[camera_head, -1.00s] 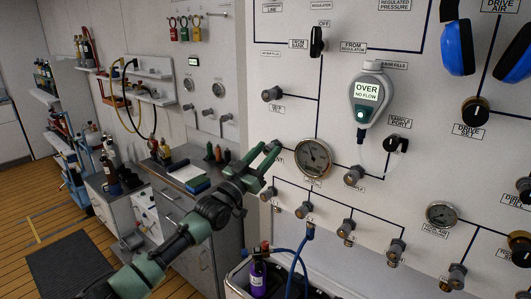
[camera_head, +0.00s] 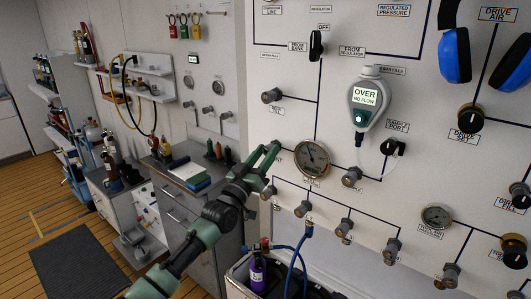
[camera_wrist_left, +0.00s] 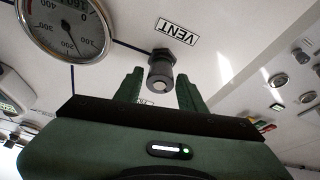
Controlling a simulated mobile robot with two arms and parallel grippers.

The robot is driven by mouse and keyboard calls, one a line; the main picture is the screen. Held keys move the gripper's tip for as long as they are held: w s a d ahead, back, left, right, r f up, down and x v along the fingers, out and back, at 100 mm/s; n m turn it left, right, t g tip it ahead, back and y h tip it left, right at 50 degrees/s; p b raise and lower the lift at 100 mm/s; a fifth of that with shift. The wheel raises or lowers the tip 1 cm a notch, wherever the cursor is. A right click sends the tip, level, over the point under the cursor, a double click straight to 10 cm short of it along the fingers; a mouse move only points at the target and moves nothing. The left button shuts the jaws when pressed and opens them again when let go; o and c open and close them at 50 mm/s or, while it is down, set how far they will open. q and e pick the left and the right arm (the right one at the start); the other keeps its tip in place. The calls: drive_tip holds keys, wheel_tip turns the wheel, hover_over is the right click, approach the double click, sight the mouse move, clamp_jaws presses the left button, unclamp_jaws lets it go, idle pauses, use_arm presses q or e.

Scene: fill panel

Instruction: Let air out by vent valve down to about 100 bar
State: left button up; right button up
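The vent valve is a dark grey knob (camera_wrist_left: 161,72) beside the VENT label (camera_wrist_left: 177,31) in the left wrist view. My left gripper (camera_wrist_left: 160,85) is open, with one green finger on each side of the knob and a visible gap to each. In the head view my left gripper (camera_head: 266,162) is at the panel, left of the round pressure gauge (camera_head: 312,158), and hides the vent knob. The gauge also shows large in the left wrist view (camera_wrist_left: 68,25); its exact reading is too small to tell. My right gripper is not in view.
More knobs sit close by on the panel: one above (camera_head: 271,96), one right of the gauge (camera_head: 351,177), and a row below (camera_head: 302,209). A handheld meter (camera_head: 366,97) reads OVER, NO FLOW. A purple bottle (camera_head: 258,275) and blue hose (camera_head: 296,262) are below.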

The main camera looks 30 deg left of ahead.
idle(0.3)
use_arm(q)
drive_tip(key=b+v, duration=0.2)
drive_tip(key=v, duration=0.5)
drive_tip(key=shift+s+f, duration=0.15)
drive_tip(key=shift+s, duration=0.2)
drive_tip(key=shift+o, duration=0.2)
idle(4.6)
